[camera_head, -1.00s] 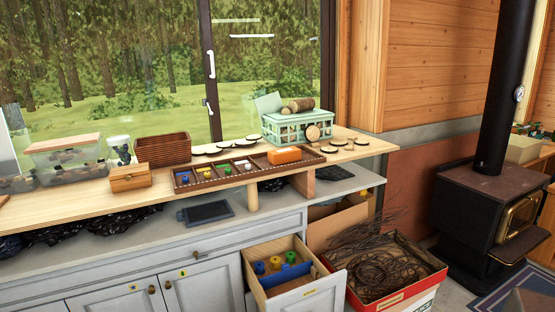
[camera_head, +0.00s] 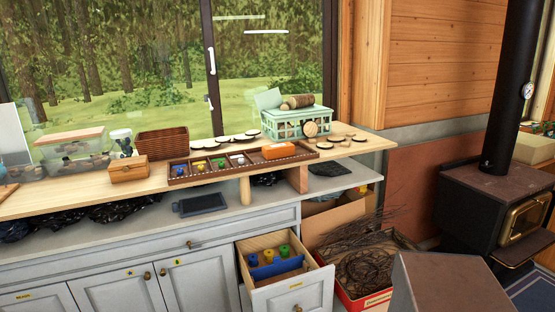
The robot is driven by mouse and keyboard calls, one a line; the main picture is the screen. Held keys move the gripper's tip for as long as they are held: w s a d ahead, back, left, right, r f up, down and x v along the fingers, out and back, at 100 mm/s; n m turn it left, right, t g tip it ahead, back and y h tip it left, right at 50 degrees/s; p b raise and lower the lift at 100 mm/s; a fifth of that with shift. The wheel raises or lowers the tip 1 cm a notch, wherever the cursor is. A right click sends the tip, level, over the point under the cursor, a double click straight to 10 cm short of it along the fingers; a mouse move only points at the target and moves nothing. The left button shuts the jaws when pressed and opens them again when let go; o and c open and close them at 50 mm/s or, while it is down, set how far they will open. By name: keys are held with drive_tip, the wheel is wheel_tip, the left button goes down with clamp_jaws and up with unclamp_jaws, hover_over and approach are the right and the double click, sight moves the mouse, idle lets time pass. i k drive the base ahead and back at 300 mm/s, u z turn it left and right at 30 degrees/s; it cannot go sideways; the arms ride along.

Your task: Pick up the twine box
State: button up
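No box in view is clearly marked as the twine box, so I cannot tell which one it is. A small wooden box with a clasp (camera_head: 128,169) stands shut on the wooden shelf above the counter. An orange box (camera_head: 279,151) lies at the right end of a brown compartment tray (camera_head: 176,181); the tray holds several small coloured pieces. An open drawer (camera_head: 291,293) below the counter holds green, yellow and blue spools beside a blue divider. My gripper is not in view.
A red box of twigs (camera_head: 371,301) is on the floor. A brown-topped block (camera_head: 450,285) fills the near lower right, left of the black stove (camera_head: 500,205).

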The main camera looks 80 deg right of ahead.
sight(279, 150)
drive_tip(key=z, duration=1.1)
drive_tip(key=k, duration=0.2)
drive_tip(key=u, duration=2.2)
drive_tip(key=k, duration=2.25)
drive_tip(key=z, duration=0.45)
